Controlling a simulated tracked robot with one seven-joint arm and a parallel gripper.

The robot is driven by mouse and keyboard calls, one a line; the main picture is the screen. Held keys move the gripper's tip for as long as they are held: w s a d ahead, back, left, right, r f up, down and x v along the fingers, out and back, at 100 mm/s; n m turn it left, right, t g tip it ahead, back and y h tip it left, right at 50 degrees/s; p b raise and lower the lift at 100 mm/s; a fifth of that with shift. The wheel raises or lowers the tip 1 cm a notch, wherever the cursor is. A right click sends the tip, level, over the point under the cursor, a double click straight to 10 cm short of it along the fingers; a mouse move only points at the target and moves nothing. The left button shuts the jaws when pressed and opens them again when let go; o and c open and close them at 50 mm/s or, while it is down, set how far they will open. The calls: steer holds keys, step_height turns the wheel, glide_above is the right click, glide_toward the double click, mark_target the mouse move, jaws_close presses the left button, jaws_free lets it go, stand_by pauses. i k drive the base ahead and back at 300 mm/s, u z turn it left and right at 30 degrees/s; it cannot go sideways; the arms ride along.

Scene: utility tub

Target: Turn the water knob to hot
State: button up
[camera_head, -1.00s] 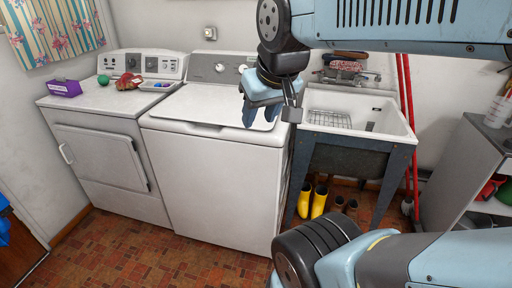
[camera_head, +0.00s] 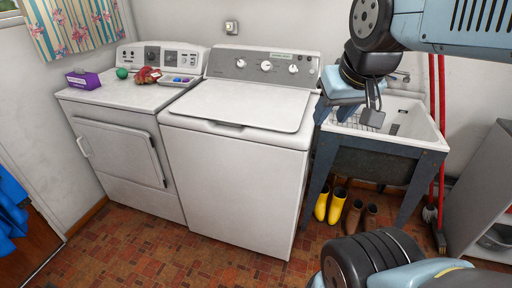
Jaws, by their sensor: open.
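The utility tub (camera_head: 420,128) is a white basin on blue-grey legs, right of the washer. Its back edge, where tap fittings would sit, is mostly hidden behind my arm. A small metal fitting (camera_head: 402,76) shows at the wall there, too small to tell whether it is the water knob. My gripper (camera_head: 344,112) hangs over the tub's left side, pointing down, open with nothing visible in it. Its fingers are partly hidden by the hand.
A white washer (camera_head: 235,150) with dials on its panel (camera_head: 265,66) stands left of the tub, and a dryer (camera_head: 115,150) further left. Yellow boots (camera_head: 330,205) and brown boots (camera_head: 361,217) stand under the tub. Red poles (camera_head: 437,130) and a grey cabinet (camera_head: 480,200) are at right.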

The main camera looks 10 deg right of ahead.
mark_target(293, 69)
steer(key=i, duration=1)
steer(key=z, duration=0.35)
